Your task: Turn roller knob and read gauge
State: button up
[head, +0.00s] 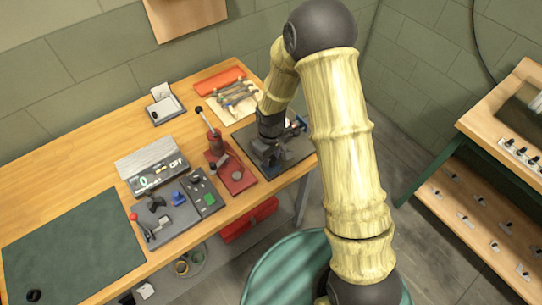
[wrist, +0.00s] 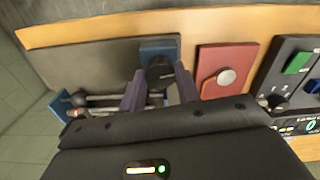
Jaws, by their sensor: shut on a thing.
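In the wrist view a black knob (wrist: 160,73) sits against a blue block (wrist: 158,50). My gripper (wrist: 160,92) has its two purple-grey fingers on either side of this knob and is shut on it. Metal roller rods (wrist: 105,100) run left from there to another blue end block (wrist: 58,106); my wrist housing hides part of them. In the head view my gripper (head: 268,158) is low over a dark grey plate (head: 292,153) at the bench's right end, hiding most of the roller device. I cannot make out a gauge on this device.
A red-based press (head: 232,175) stands just left of my gripper. Left of it are a panel of switches (head: 170,215) and a digital display (head: 158,175). A tool tray (head: 235,100) lies behind. A green mat (head: 70,245) leaves free room at the left.

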jog(key=m+b, duration=0.1)
jog(key=m, duration=0.6)
jog(key=shift+b, duration=0.3)
jog(key=m, duration=0.6)
jog(key=shift+r+p, duration=0.1)
jog(key=shift+p, duration=0.2)
jog(key=m+p, duration=0.1)
jog(key=m, duration=0.4)
jog(key=shift+p, duration=0.3)
jog(key=shift+m+p, duration=0.75)
jog(key=shift+m, duration=1.05)
jog(key=o, duration=1)
